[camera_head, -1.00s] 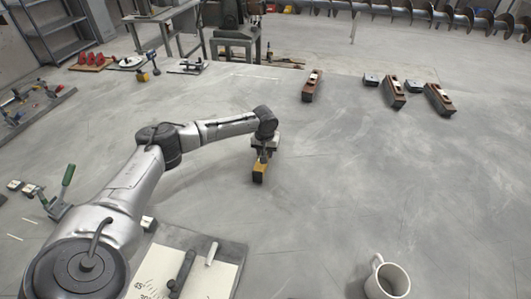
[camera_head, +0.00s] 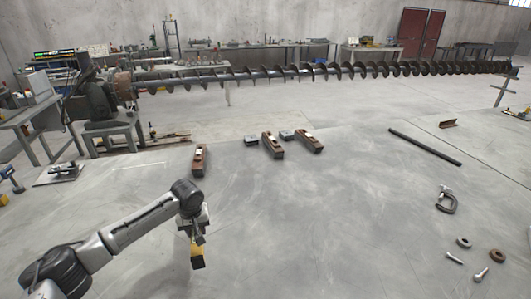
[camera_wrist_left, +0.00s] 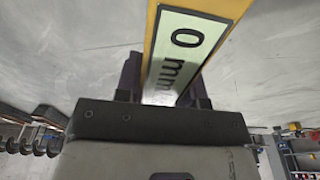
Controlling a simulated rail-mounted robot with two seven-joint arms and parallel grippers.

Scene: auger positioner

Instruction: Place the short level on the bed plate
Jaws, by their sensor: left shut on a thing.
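In the left wrist view the bar (camera_wrist_left: 153,28) runs up out of the picture between the fingers (camera_wrist_left: 163,88). Its pale green label shows "0 mm"; the rest of the marking is out of view. Whether its lower end touches the surface, I cannot tell. I cannot tell which surface is the bed plate. My right gripper is not in view.
Three brown blocks (camera_head: 199,160) (camera_head: 272,145) (camera_head: 308,141) stand toward the back, with small grey blocks (camera_head: 251,140) beside them. A long auger (camera_head: 330,71) spans behind. A dark bar (camera_head: 425,147), a clamp (camera_head: 446,200) and small hardware (camera_head: 463,243) lie at right. The middle is clear.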

